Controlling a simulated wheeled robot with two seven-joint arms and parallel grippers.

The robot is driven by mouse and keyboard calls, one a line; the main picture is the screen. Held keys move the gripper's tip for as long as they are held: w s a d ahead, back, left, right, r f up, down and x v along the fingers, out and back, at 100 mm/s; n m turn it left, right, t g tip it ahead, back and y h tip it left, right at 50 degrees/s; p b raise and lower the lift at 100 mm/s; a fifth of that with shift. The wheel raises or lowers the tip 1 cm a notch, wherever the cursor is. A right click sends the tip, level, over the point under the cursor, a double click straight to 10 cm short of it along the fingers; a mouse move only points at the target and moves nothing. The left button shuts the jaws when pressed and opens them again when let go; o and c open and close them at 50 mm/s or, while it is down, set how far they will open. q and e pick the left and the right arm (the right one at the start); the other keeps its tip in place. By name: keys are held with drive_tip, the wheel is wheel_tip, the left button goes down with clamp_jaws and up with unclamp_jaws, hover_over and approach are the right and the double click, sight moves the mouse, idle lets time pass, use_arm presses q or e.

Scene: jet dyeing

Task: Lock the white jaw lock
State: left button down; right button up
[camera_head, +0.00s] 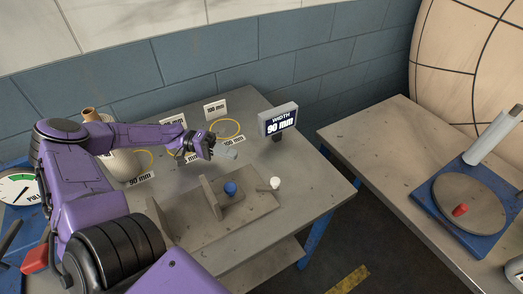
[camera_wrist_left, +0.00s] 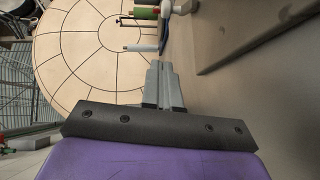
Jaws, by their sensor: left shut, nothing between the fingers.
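The white jaw lock (camera_head: 275,183) is a small white knob on a short lever at the right end of a grey jaw fixture (camera_head: 256,206). A blue knob (camera_head: 230,188) stands on the fixture, beside an upright grey jaw plate. My left gripper (camera_head: 231,154) is above the table, behind and left of the white knob and apart from it. Its fingers are shut and empty. They also show together in the left wrist view (camera_wrist_left: 163,82). I cannot surely pick out the white knob in the wrist view. My right gripper is not in view.
A display reading "WIDTH 90 mm" (camera_head: 279,119) stands behind the fixture. Yellow rings (camera_head: 226,128) and size cards (camera_head: 215,107) lie at the back of the table. A second table (camera_head: 375,135) at right holds a blue-based device (camera_head: 426,212). A gap separates the tables.

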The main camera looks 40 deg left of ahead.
use_arm(q)
drive_tip(key=b+x, duration=0.2)
drive_tip(key=x, duration=0.7)
drive_tip(key=shift+d+f+b, duration=0.1)
drive_tip(key=shift+f+b, duration=0.1)
drive_tip(key=shift+b, duration=0.2)
drive_tip(key=d+p, duration=0.1)
drive_tip(key=s+d, duration=0.1)
drive_tip(key=d, duration=0.1)
drive_tip(key=shift+s+p, duration=0.25)
drive_tip(key=shift+p, duration=0.15)
drive_tip(key=shift+s+d, duration=0.15)
drive_tip(key=shift+d, duration=0.1)
drive_tip(key=shift+f, duration=0.1)
